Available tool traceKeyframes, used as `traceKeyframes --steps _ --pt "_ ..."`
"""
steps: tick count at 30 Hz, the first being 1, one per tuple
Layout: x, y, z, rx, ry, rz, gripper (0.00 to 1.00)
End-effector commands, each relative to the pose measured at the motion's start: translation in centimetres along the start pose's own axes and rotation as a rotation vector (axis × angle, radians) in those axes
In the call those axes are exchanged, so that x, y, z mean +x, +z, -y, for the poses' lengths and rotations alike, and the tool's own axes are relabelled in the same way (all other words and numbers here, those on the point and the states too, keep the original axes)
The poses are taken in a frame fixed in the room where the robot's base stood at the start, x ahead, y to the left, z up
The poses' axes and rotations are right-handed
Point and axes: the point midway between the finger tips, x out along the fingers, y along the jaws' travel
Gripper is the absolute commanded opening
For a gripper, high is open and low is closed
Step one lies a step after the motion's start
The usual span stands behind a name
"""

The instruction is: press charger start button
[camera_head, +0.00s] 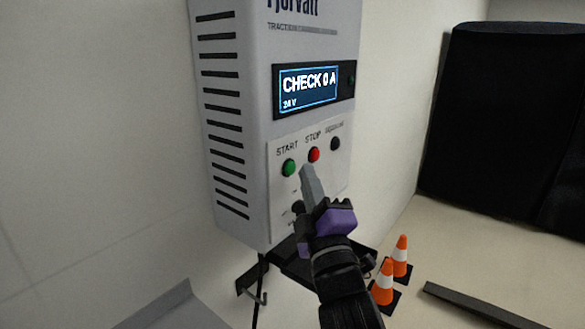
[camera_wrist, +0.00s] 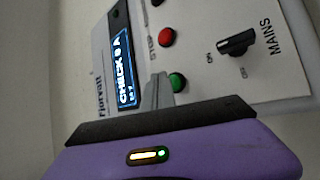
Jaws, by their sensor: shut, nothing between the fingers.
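The charger (camera_head: 235,120) is a pale grey wall box with side vents and a lit display (camera_head: 307,87) reading "CHECK 0 A" and "24 V". Its green START button (camera_head: 289,168) sits left of the red STOP button (camera_head: 314,155). My gripper (camera_head: 308,170) is shut and empty, its tip just below and between the two buttons in the head view. In the wrist view, the gripper tip (camera_wrist: 158,82) is close beside the green button (camera_wrist: 177,82), and the red button (camera_wrist: 166,37) is above it. I cannot tell whether the tip touches anything.
A dark button (camera_head: 335,144) is right of STOP. A black MAINS rotary switch (camera_wrist: 236,43) is on the panel. Orange cones (camera_head: 401,256) stand on the floor at right, near a dark bar (camera_head: 470,305). A black covered cart (camera_head: 505,120) stands behind.

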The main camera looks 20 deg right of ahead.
Motion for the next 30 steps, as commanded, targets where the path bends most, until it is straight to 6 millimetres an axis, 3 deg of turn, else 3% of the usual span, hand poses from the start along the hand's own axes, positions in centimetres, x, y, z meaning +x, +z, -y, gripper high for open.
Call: traceKeyframes --steps 18,30 --pt "-3.2 2.4 -2.6 0.0 -0.001 0.001 0.0" --pt "-3.5 2.6 -2.5 0.0 0.0 0.001 0.0"
